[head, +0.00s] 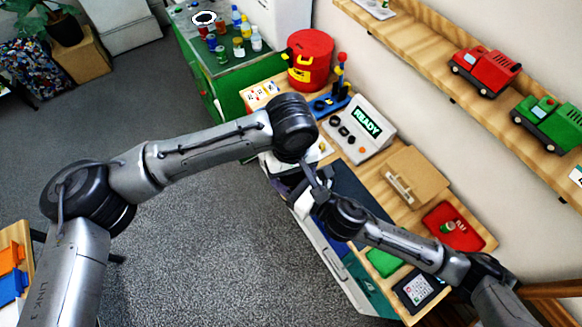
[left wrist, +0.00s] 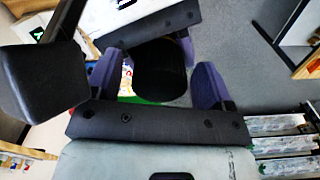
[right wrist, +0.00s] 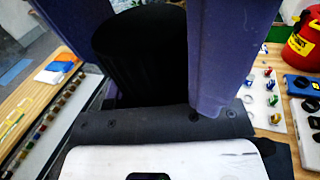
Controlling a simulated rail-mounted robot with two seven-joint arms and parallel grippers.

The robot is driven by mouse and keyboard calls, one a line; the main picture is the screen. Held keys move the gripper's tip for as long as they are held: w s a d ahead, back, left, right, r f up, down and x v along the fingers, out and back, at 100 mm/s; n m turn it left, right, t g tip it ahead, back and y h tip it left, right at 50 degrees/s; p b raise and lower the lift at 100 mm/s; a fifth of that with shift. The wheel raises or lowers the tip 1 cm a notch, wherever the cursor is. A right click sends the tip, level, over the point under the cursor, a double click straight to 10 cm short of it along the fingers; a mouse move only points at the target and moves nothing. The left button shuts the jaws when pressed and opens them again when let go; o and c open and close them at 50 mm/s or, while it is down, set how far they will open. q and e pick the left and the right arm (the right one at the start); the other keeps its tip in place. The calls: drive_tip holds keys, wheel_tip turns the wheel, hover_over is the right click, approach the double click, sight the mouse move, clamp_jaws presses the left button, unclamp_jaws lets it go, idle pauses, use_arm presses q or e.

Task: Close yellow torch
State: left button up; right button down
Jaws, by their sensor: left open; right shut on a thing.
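My left gripper (head: 287,178) and my right gripper (head: 305,200) meet over the front edge of the workbench, one close against the other. In the left wrist view a black round piece (left wrist: 160,72) stands between the spread fingers of my left gripper (left wrist: 157,78); I cannot tell whether they touch it. In the right wrist view a black cylinder (right wrist: 140,55) is held between the purple fingers of my right gripper (right wrist: 150,65). The black pieces look like parts of the torch.
The workbench holds a READY console (head: 358,129), a red canister (head: 308,60), a wooden box (head: 415,177), a red tray (head: 466,236) and a calculator (head: 419,288). A wall shelf carries a red truck (head: 486,70) and a green truck (head: 549,122). Open grey floor (head: 210,230) lies to the left.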

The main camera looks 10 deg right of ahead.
use_arm(q)
drive_tip(key=shift+r, duration=0.15)
drive_tip(key=shift+r, duration=2.1)
drive_tip(key=shift+c, duration=0.4)
drive_tip(key=shift+w+d+r+n, duration=0.1)
drive_tip(key=shift+d+r+n, duration=0.1)
drive_tip(key=shift+r, duration=0.35)
drive_tip(key=shift+d+r+n, duration=0.1)
drive_tip(key=shift+d+r, duration=0.1)
drive_tip(key=shift+r, duration=0.35)
drive_tip(key=n, duration=0.2)
drive_tip(key=shift+a+r+n, duration=0.2)
drive_tip(key=shift+r+n, duration=0.05)
drive_tip(key=shift+n, duration=0.05)
drive_tip(key=n, duration=0.4)
drive_tip(key=shift+a, duration=0.2)
